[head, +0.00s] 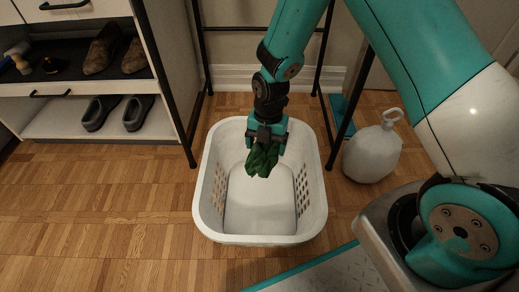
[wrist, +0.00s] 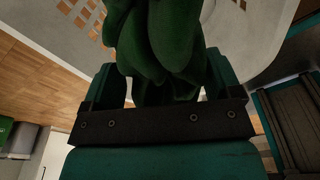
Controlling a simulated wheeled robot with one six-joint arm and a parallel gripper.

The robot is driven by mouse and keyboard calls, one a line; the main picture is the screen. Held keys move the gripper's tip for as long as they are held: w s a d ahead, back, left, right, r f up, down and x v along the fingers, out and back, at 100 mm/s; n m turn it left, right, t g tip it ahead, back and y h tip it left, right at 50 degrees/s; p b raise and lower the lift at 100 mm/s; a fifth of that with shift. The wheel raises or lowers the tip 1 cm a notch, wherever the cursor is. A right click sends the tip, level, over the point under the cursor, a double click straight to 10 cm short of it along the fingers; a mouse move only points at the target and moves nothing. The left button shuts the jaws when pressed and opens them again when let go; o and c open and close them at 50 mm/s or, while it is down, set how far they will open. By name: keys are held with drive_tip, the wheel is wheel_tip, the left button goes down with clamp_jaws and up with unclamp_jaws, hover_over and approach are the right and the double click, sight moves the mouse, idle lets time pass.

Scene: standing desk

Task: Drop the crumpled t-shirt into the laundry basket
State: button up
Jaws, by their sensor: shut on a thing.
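The crumpled t-shirt (head: 262,158) is a dark green bundle. My gripper (head: 266,142) is shut on it, and the bundle hangs below the fingertips. The t-shirt also shows large between the fingers in the wrist view (wrist: 165,45). The white laundry basket (head: 207,205) stands on the floor below, with slotted sides. In the head view, the gripper and t-shirt appear over the back part of the basket's opening. Their exact height relative to the rim is hard to tell. The basket's visible floor is bare.
A shoe shelf (head: 85,118) with several shoes stands at the left. A dark metal rack frame (head: 330,120) rises behind the basket. A whitish jug (head: 372,153) stands to the right. Wood floor is clear at the front left.

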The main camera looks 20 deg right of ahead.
drive_tip(key=shift+w+a+f+n+b, duration=0.1)
drive_tip(key=shift+w+f+n+b, duration=0.25)
drive_tip(key=shift+f, duration=0.6)
wheel_tip(320, 180, down, 5)
drive_tip(key=b, duration=0.6)
drive_tip(key=shift+f, duration=0.15)
drive_tip(key=o, duration=0.8)
drive_tip(key=r+p, duration=0.3)
drive_tip(key=r, duration=0.2)
drive_tip(key=w+d+r+p, duration=0.1)
drive_tip(key=r+p, duration=0.2)
drive_tip(key=r, duration=0.3)
drive_tip(key=r+p, duration=0.4)
drive_tip(key=r, duration=0.2)
drive_tip(key=shift+w+d+r, duration=0.15)
drive_tip(key=shift+w+r, duration=0.05)
drive_tip(key=shift+w, duration=0.2)
